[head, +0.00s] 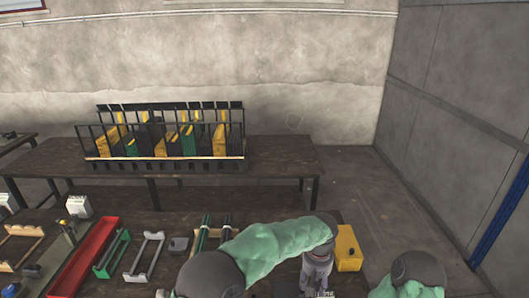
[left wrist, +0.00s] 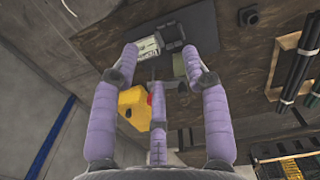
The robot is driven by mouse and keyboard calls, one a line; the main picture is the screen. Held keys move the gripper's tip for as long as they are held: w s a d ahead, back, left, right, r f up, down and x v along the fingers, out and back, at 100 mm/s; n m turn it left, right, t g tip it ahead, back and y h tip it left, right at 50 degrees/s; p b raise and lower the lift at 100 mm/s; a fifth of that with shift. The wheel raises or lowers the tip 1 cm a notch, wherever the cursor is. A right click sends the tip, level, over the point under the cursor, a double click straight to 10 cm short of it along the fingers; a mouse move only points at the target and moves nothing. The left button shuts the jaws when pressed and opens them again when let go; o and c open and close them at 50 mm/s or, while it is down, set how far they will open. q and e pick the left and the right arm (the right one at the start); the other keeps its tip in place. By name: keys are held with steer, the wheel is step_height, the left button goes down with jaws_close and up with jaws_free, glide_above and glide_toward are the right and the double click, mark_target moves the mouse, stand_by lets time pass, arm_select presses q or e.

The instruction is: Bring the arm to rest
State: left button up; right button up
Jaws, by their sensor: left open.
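My left arm, in a green sleeve, reaches across the bottom middle of the head view, and its grey wrist (head: 317,270) points down beside a yellow box (head: 348,248). In the left wrist view my left gripper (left wrist: 160,68) has its purple fingers spread apart with nothing held between them. Beyond the fingers is a dark plate (left wrist: 202,30) with a dark cylindrical part and a white label on it. The yellow box (left wrist: 132,105) with a red part shows behind the fingers. My right arm's sleeve shows at the bottom right of the head view; its gripper is out of view.
The near bench holds a red tray (head: 87,255), a green holder (head: 113,254), a white-grey frame (head: 146,256) and dark rods (head: 202,234). A rack (head: 165,165) of yellow, green and dark pieces stands on the back table (head: 275,160). Floor is clear at right.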

arm_select(q)
steer(key=s+a+f+h, duration=0.1)
steer(key=s+a+f, duration=0.1)
steer(key=a+f, duration=0.35)
steer(key=s+a+f+g+h+b, duration=0.1)
steer(key=a+f, duration=0.2)
steer(key=f, duration=0.6)
steer(key=s+a+f+h, duration=0.1)
steer(key=s+a+f, duration=0.1)
steer(key=a+f, duration=0.45)
steer(key=s+a+f, duration=0.3)
steer(key=s, duration=0.2)
steer(key=s+a+f+t+b, duration=0.1)
steer(key=s+a+f, duration=0.2)
steer(key=s, duration=0.3)
steer(key=s+a+f+n, duration=0.1)
steer(key=s+a+f, duration=0.2)
steer(key=s, duration=0.3)
steer(key=shift+a+f+h+b, duration=0.35)
steer(key=shift+a+h+b, duration=0.05)
steer(key=shift+a, duration=0.05)
arm_select(e)
steer(key=f, duration=0.3)
steer(key=shift+w, duration=0.3)
